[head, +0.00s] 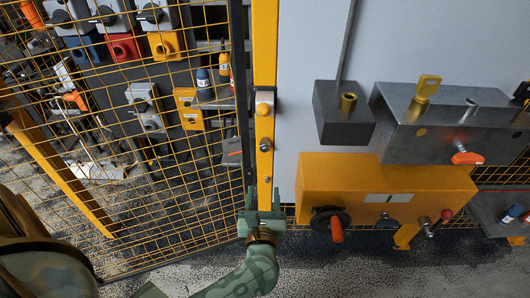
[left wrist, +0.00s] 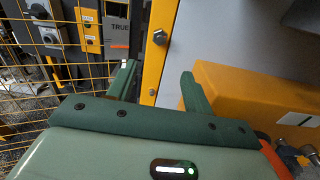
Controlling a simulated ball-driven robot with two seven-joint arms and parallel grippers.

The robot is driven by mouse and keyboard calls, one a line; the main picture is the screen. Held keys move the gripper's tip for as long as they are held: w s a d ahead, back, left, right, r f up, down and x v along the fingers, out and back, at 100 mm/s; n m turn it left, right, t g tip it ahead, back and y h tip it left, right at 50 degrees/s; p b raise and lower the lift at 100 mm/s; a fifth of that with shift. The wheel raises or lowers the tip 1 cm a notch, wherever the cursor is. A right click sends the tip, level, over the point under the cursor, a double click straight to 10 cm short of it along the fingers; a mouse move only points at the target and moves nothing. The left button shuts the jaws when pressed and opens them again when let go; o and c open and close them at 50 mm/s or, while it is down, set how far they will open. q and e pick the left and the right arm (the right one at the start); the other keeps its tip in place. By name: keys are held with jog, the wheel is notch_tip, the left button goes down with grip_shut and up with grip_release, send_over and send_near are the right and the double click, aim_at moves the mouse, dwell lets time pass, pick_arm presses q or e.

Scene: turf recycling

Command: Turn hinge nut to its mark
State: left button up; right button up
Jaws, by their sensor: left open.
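The hinge nut (head: 265,145) is a silver hex head on the yellow post (head: 264,60) of the mesh gate, below a plate with a yellow round cap (head: 264,109). In the left wrist view the nut (left wrist: 160,37) shows up close, beyond the fingertips. My green left gripper (head: 262,200) is open and empty, below the nut and in front of the post's lower part. Its two fingers (left wrist: 157,78) stand apart on either side of the post in the left wrist view, not touching the nut. I cannot make out the nut's mark. My right gripper is not in view.
Yellow wire mesh (head: 200,195) stands left of the post, with switch boxes (head: 150,108) behind it. To the right are a yellow box (head: 345,172) with a black handwheel (head: 330,222), and a grey metal block (head: 440,130) holding a yellow key (head: 426,86).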

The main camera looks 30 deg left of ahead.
aim_at(265, 149)
pick_arm(q)
jog(key=shift+n, duration=0.3)
jog(key=b+x, duration=0.3)
jog(key=x, duration=1.2)
jog(key=shift+w+a+f, duration=0.1)
jog(key=shift+w+a, duration=0.05)
jog(key=shift+a, duration=0.05)
jog(key=shift+w+a, duration=0.25)
jog(key=shift+w, duration=0.15)
jog(key=c, duration=1)
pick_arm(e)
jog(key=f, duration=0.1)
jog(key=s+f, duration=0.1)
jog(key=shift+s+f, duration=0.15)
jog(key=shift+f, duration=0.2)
